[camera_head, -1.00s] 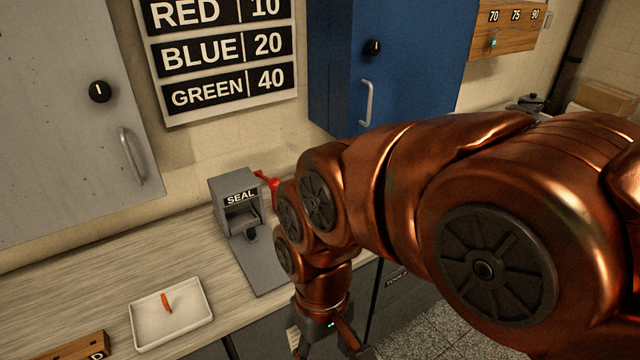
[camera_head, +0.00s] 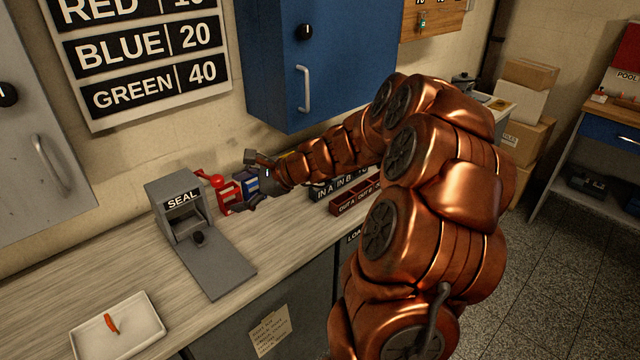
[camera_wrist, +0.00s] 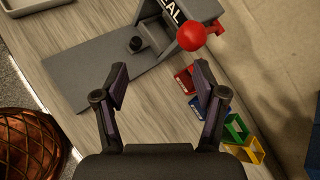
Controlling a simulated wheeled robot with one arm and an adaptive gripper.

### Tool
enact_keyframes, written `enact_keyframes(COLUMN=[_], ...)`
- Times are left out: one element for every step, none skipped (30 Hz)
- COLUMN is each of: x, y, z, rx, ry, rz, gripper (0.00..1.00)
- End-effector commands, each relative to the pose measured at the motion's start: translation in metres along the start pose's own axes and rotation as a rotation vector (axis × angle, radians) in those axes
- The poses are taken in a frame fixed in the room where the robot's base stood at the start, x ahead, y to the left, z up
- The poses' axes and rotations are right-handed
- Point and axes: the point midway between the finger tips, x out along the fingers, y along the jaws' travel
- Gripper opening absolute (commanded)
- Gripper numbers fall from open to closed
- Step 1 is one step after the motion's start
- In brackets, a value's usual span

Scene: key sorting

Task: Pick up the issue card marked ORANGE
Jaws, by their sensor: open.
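No card on which I can read ORANGE shows in either view. My gripper (camera_head: 250,182) is over the counter just right of the SEAL press, in front of the coloured holders. In the wrist view my gripper (camera_wrist: 162,82) is open, with nothing between its fingers. A red holder (camera_head: 228,193) and a blue holder (camera_head: 251,184) stand by it. The wrist view shows red, blue, green (camera_wrist: 235,128) and yellow (camera_wrist: 246,151) holders at the right finger's side. Whether they hold cards I cannot tell.
The grey SEAL press (camera_head: 180,215) with its red-knobbed lever stands left of my gripper. A white tray (camera_head: 140,337) holds a small orange object (camera_head: 111,323). IN and OUT trays (camera_head: 350,199) lie to the right. A blue cabinet (camera_head: 275,70) hangs above the counter (camera_head: 120,260).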

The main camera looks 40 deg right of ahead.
Motion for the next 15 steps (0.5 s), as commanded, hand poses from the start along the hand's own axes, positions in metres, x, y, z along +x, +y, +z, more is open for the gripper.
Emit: enact_keyframes(x=[-0.01, -0.017, -0.027, -0.035, -0.043, -0.055, -0.064, -0.072, -0.084, -0.092, -0.099, -0.107, -0.112, -0.116, -0.12], y=[-0.022, -0.035, -0.049, -0.059, -0.068, -0.078, -0.084, -0.089, -0.094, -0.098, -0.101, -0.103, -0.104, -0.104, -0.105], z=[-0.034, -0.051, -0.074, -0.092, -0.109, -0.132, -0.149, -0.165, -0.184, -0.196, -0.207, -0.221, -0.229, -0.236, -0.243], rx=[0.109, 0.168, 0.25, 0.31, 0.368, 0.438, 0.49, 0.536, 0.593, 0.629, 0.661, 0.701, 0.724, 0.744, 0.765], ry=[0.011, 0.015, 0.019, 0.021, 0.023, 0.027, 0.03, 0.034, 0.034, 0.034, 0.034, 0.034, 0.035, 0.035, 0.035], rz=[-0.081, -0.128, -0.187, -0.23, -0.274, -0.328, -0.366, -0.402, -0.446, -0.477, -0.503, -0.533, -0.551, -0.566, -0.581], gripper=[0.71, 0.71, 0.71, 0.71, 0.71, 0.71, 0.71, 0.71, 0.71, 0.71, 0.71, 0.71, 0.71, 0.71, 0.71])
